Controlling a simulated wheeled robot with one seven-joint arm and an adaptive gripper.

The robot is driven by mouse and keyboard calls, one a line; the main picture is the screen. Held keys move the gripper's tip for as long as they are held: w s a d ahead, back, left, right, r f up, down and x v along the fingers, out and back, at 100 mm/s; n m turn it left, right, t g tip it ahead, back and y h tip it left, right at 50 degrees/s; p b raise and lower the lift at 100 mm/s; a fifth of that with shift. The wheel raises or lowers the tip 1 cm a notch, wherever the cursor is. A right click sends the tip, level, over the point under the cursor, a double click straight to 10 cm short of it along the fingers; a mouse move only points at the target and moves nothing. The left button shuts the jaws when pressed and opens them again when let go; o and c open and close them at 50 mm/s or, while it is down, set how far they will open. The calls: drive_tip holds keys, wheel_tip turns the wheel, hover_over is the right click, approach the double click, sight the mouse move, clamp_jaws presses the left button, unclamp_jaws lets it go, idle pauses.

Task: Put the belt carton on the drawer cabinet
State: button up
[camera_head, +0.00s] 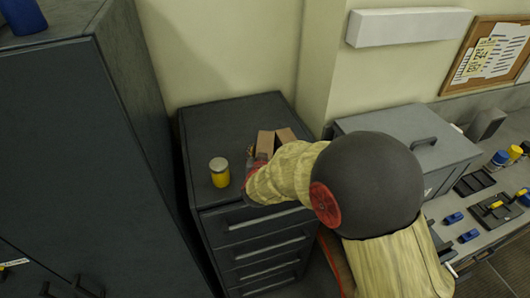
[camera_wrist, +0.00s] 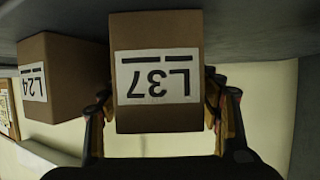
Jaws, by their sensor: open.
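Two brown cartons stand on the dark drawer cabinet (camera_head: 199,150). One carton, labelled L37 (camera_wrist: 158,35), also shows in the head view (camera_head: 265,143). The other, labelled L24 (camera_wrist: 70,75), stands beside it, to its right in the head view (camera_head: 286,134). Neither label says belt, so I cannot tell from wording which is the belt carton. My gripper (camera_wrist: 157,103) is open, with one finger on each side of the L37 carton. The wrist view is upside down; the carton appears to rest on the cabinet top. In the head view my arm hides most of the gripper.
A yellow can with a pale lid (camera_head: 219,172) stands left of the cartons on the cabinet. A tall dark cabinet (camera_head: 70,120) rises at the left. A grey box with a handle (camera_head: 418,145) and a workbench with small blue items (camera_head: 454,217) lie to the right.

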drive_tip(key=s+d+r+n+g+y, duration=0.25)
drive_tip(key=s+r+y, duration=0.25)
drive_tip(key=s+r, duration=1.2)
drive_tip(key=s+d+f+g+h, duration=0.1)
drive_tip(key=s+d+g, duration=0.1)
drive_tip(key=s+d, duration=0.5)
drive_tip(key=s+d+f+m+g+h, duration=0.1)
drive_tip(key=s+d, duration=0.6)
drive_tip(key=s, duration=0.8)
drive_tip(key=shift+g+h, duration=0.7)
drive_tip(key=shift+g, duration=0.45)
drive_tip(key=shift+f, duration=0.15)
wheel_tip(320, 180, down, 19)
drive_tip(key=b, duration=1.8)
drive_tip(key=shift+b, duration=0.4)
